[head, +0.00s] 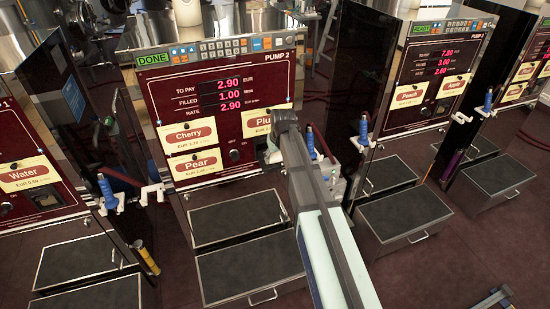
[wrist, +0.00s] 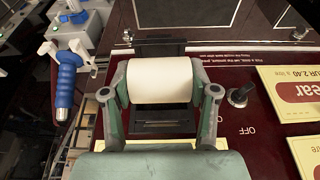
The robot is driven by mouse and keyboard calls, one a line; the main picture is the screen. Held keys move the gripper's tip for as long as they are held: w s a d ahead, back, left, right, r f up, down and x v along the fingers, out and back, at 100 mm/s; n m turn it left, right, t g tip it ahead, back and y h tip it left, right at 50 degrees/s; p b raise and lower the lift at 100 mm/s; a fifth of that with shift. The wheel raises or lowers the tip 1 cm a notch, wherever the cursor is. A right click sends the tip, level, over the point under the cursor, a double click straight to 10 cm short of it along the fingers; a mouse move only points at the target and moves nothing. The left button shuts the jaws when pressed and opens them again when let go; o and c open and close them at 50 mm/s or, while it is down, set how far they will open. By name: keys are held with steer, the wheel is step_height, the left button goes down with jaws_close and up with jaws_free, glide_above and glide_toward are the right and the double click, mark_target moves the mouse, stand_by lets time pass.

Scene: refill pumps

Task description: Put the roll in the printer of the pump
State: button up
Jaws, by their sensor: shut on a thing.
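My gripper (wrist: 160,76) is shut on a white paper roll (wrist: 163,83), one finger at each end of it. The roll lies crosswise, in front of the dark printer bay (wrist: 160,125) of pump 2 in the wrist view. I cannot tell whether the roll touches the bay. In the head view my gripper (head: 272,146) is at the lower right of the maroon front of pump 2 (head: 222,122), below the Plum label (head: 257,127). My arm and gripper hide most of the printer there.
A black knob (wrist: 240,95) sits beside the bay in the wrist view. A blue-handled nozzle (head: 310,142) hangs right of my gripper, another (head: 107,190) left of pump 2. Grey-topped steps (head: 237,231) stand below the panel. Dark side panels flank the pumps.

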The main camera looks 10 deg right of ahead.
steer(key=shift+w+d, duration=0.2)
steer(key=b, duration=0.2)
glide_above(271, 165)
steer(key=shift+s+f, duration=0.2)
steer(key=shift+f, duration=0.45)
steer(key=shift+s+f, duration=0.15)
steer(key=shift+f, duration=0.5)
steer(key=shift+s+f+b, duration=0.1)
steer(key=shift+f+b, duration=0.5)
steer(key=shift+f, duration=1.15)
steer(key=o, duration=0.9)
steer(key=v, duration=1.2)
steer(key=shift+d, duration=0.1)
